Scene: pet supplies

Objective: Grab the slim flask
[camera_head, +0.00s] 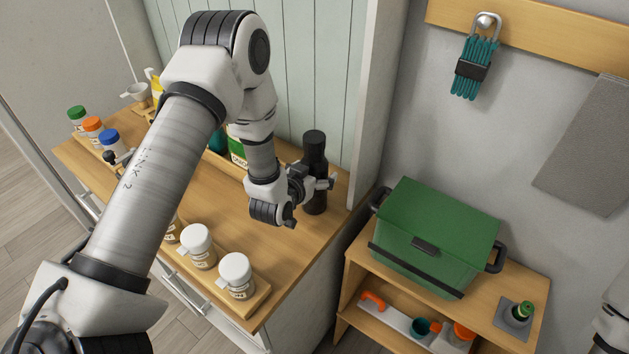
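A slim black flask (314,150) stands upright near the right back corner of the wooden cabinet top. My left gripper (322,184) is at the flask's middle height, with a finger overlapping its body in the picture. The other finger is hidden, so I cannot tell whether the gripper is closed on the flask. My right gripper is out of view; only part of my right arm shows at the right edge.
White-capped jars (236,270) stand along the cabinet's front edge. Jars with coloured caps (92,126) are at the left. A green bin (437,235) sits on a lower shelf unit to the right. A wall panel rises close behind the flask.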

